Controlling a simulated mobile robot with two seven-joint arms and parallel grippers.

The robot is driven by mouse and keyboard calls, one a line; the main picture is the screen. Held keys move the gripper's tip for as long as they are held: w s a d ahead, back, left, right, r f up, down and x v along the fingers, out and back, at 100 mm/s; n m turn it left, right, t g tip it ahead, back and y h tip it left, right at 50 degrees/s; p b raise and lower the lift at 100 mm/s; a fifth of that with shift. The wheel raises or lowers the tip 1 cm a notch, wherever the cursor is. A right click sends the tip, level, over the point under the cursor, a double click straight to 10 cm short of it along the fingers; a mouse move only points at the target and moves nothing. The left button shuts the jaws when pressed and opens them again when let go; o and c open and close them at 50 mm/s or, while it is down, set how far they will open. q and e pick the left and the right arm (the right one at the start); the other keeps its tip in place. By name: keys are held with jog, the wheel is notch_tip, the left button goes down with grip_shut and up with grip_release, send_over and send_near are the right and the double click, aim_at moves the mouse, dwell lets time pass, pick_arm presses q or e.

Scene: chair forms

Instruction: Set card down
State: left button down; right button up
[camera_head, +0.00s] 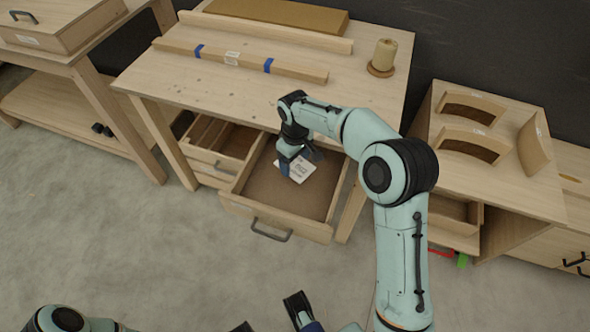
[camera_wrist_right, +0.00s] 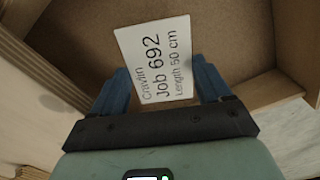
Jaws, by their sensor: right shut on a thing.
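The white card (camera_head: 296,166) is in or just above the open drawer (camera_head: 275,228) below the workbench. In the right wrist view the card (camera_wrist_right: 155,60) reads "Job 692" and "Length 50 cm". My right gripper (camera_head: 291,163) is shut on the card, and its blue fingers sit at the card's two sides in the wrist view. The card lies over the brown drawer bottom; I cannot tell whether it touches it. Parts of my left arm and gripper (camera_head: 298,308) show at the bottom edge, cut off; the state of the jaws is unclear.
The workbench (camera_head: 235,90) carries a long strip with blue bands (camera_head: 240,60) and a spool (camera_head: 383,58). A second open drawer (camera_head: 215,145) is left of the card's drawer. A right-hand bench (camera_head: 500,190) holds curved wooden pieces. Most of the drawer bottom is bare.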

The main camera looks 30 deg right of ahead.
aim_at(295, 166)
notch_tip(295, 166, down, 5)
jog(key=shift+r+b, duration=0.1)
jog(key=shift+b, duration=0.25)
jog(key=shift+f, duration=0.2)
jog(key=o, duration=1)
jog(key=shift+c, duration=0.2)
jog(key=shift+r, duration=0.55)
notch_tip(295, 166, up, 11)
jog(key=shift+r+p, duration=0.1)
jog(key=shift+p, duration=1.1)
jog(key=shift+s, duration=0.1)
